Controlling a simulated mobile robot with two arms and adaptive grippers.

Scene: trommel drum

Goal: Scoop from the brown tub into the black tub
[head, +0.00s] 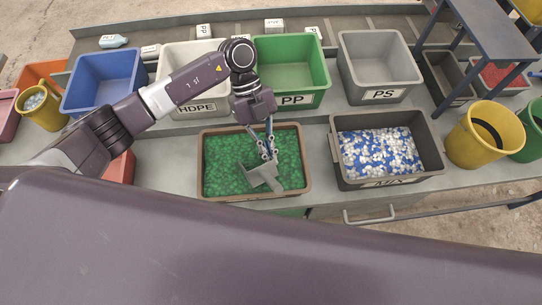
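The brown tub (202,166) stands mid-bench and holds green granules (225,155). My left gripper (268,147) points down over this tub. Its fingers are closed on the grey scoop (262,175), whose pan is low at the granules near the tub's front right. The pan's lower edge seems to touch or dip into the granules; I cannot tell how deep. The black tub (435,158), dark grey in the picture, stands to the right with a gap between. It holds blue and white granules and has a partly hidden label on its front. My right gripper is not in view.
Behind are a blue bin (100,88), a white HDPE bin (180,100), a green PP bin (300,85) and a grey PS bin (378,75). A yellow bucket (470,148) stands right of the black tub. A drawer handle (370,216) shows below.

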